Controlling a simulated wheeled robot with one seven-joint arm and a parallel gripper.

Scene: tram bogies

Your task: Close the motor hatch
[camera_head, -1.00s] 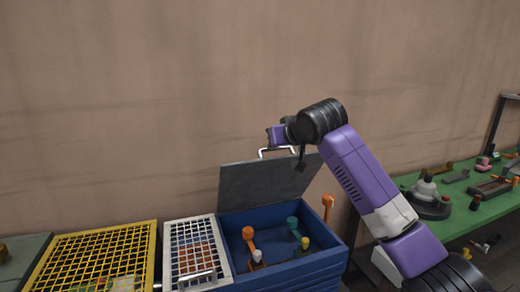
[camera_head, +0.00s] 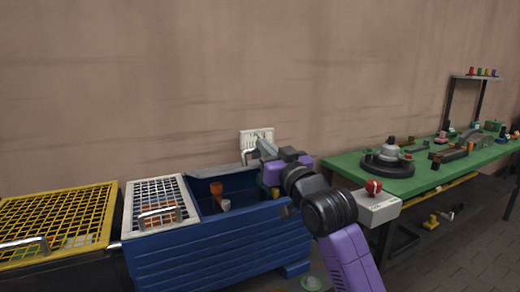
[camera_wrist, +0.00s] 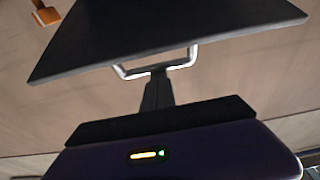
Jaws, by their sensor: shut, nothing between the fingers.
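The motor hatch is a dark grey lid (camera_head: 222,171) on a blue box (camera_head: 215,240). In the head view it shows nearly edge-on, partly open, with the box interior visible beneath it. In the wrist view the lid (camera_wrist: 165,32) fills the upper part, with a pale metal handle (camera_wrist: 187,61) on its near edge. My gripper (camera_head: 258,150) is at the handle. In the wrist view its narrow dark fingers (camera_wrist: 157,80) are shut, with their tips at the handle's bar; I cannot tell whether they touch. My wrist hides the box's right part.
A green workbench (camera_head: 400,180) with several parts stands at right. A grey box with a red button (camera_head: 374,188) is right of my arm. A white panel (camera_head: 257,136) is on the wall.

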